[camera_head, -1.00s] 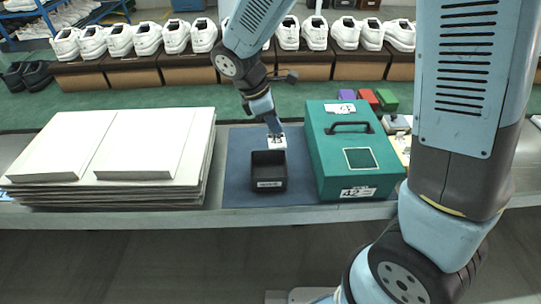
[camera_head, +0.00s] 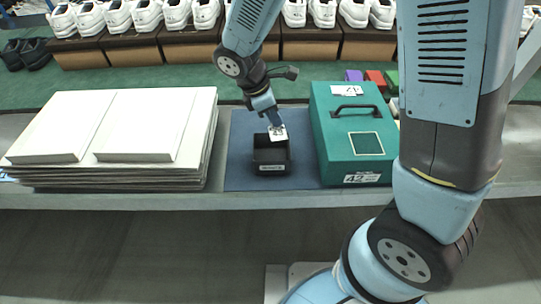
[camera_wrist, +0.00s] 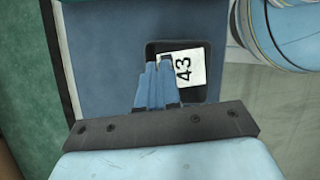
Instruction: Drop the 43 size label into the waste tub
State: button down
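The 43 size label (camera_wrist: 183,68) is a small white card with black digits. In the wrist view its edge is between the fingertips of my gripper (camera_wrist: 158,68), which is shut on it. The label also shows in the head view (camera_head: 278,133) at my gripper (camera_head: 275,124). The waste tub (camera_head: 271,168) is a small black open box with a white tag on its front. In the wrist view the tub (camera_wrist: 196,95) shows behind the label, and the label overlaps its opening. I cannot tell the exact height of the label over the rim.
The tub stands on a blue mat (camera_head: 243,170). A green case (camera_head: 336,164) with a 42 label (camera_head: 362,178) stands right of it. A stack of pale boards (camera_head: 60,130) lies left. White shoes on boxes line the back.

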jog(key=shift+f, duration=0.15)
jog(key=c, duration=1.3)
grip_release()
jog(key=shift+o, duration=0.2)
jog(key=v, duration=1.3)
jog(key=shift+a+r, duration=0.15)
jog(key=shift+r, duration=0.2)
